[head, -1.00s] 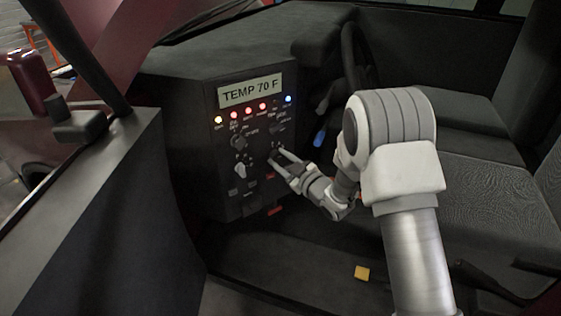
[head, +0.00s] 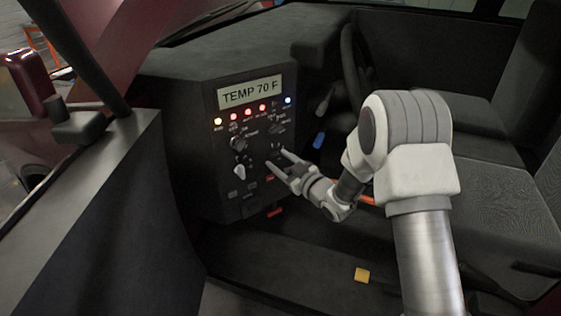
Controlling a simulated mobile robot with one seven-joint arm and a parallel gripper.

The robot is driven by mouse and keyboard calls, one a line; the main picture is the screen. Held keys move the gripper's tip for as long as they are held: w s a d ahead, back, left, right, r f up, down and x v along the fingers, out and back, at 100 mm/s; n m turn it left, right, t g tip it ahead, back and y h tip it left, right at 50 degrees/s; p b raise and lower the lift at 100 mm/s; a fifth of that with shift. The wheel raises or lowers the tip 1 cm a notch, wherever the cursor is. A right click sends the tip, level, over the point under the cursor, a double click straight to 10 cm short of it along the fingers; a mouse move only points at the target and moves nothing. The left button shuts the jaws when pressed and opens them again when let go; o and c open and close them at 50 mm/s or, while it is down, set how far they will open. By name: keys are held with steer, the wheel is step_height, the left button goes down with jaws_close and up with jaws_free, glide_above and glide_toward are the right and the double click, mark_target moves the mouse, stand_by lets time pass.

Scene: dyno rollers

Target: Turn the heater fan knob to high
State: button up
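A black control panel (head: 206,170) with a "TEMP 70 F" display (head: 250,92) and a row of small lights stands in the cab. Below the lights are several dark knobs, including an upper left knob (head: 238,143) and an upper right one (head: 273,127). A switch with a pale tip (head: 240,171) is at the lower left. The labels are too small to read, so I cannot tell which is the heater fan knob. My gripper (head: 276,157) is at the panel's lower right knob, fingers apart. The fingers partly hide that knob; contact is unclear.
A steering wheel (head: 352,65) and a blue-tipped lever (head: 319,140) are right of the panel. Seats (head: 490,165) lie behind my arm. A yellow block (head: 361,275) lies on the floor. The door's dark edge (head: 90,220) is at the left.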

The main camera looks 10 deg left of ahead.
steer(key=shift+o, duration=0.7)
steer(key=p+v, duration=0.2)
steer(key=v, duration=1.5)
steer(key=shift+d+p, duration=0.2)
steer(key=shift+p, duration=0.15)
steer(key=shift+r, duration=0.1)
